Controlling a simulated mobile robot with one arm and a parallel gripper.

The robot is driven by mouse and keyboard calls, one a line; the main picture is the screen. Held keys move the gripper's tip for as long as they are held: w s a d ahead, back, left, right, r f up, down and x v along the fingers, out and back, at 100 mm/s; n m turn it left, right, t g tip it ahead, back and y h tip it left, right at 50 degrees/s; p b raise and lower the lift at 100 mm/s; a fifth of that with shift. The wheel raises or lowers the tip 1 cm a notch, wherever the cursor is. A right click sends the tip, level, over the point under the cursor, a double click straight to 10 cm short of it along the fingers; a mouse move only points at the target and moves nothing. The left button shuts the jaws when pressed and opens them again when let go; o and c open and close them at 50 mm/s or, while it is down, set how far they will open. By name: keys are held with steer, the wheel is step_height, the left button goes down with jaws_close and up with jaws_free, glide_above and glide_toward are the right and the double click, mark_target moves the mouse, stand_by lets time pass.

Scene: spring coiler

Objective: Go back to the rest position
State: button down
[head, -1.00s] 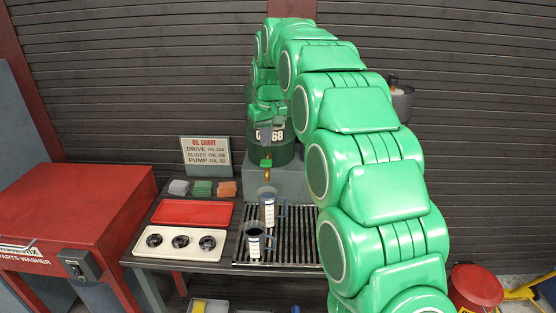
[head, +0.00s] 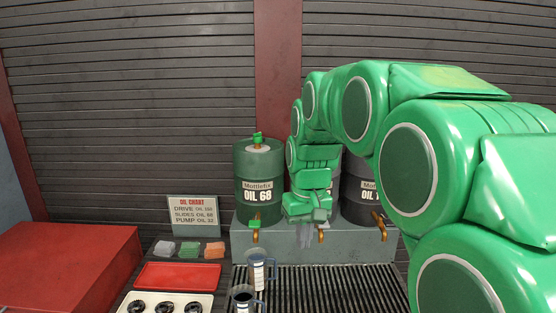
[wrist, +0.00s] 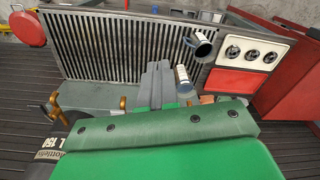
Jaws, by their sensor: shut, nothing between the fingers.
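My green gripper (head: 305,241) hangs with its grey fingers downward in front of the drum stand, right of the OIL 68 drum (head: 259,165). In the wrist view its grey fingers (wrist: 159,70) lie close together with nothing held between them. The fingers are clear of the two labelled jugs. One jug (head: 257,268) stands on the grate, and a nearer jug (head: 243,300) holds dark liquid. Both also show in the wrist view, the dark one (wrist: 202,46) and the other one (wrist: 183,78).
Another drum (head: 357,198) stands partly behind my arm. The slatted grate (head: 340,285) is mostly bare. A red tray (head: 178,275), an oil chart (head: 193,214) and a red parts washer (head: 60,265) are at left.

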steer(key=s+d+f+m, duration=0.1)
steer(key=s+d+f, duration=0.2)
steer(key=s, duration=0.7)
steer(key=s+d+f+m+g, duration=0.1)
steer(key=s+d+f, duration=0.2)
steer(key=s, duration=0.8)
steer(key=s+d+f+m+g, duration=0.1)
steer(key=s+d+f, duration=0.2)
steer(key=s, duration=0.8)
steer(key=shift+s+d+m, duration=0.15)
steer(key=shift+d+m, duration=0.05)
steer(key=shift+m, duration=0.1)
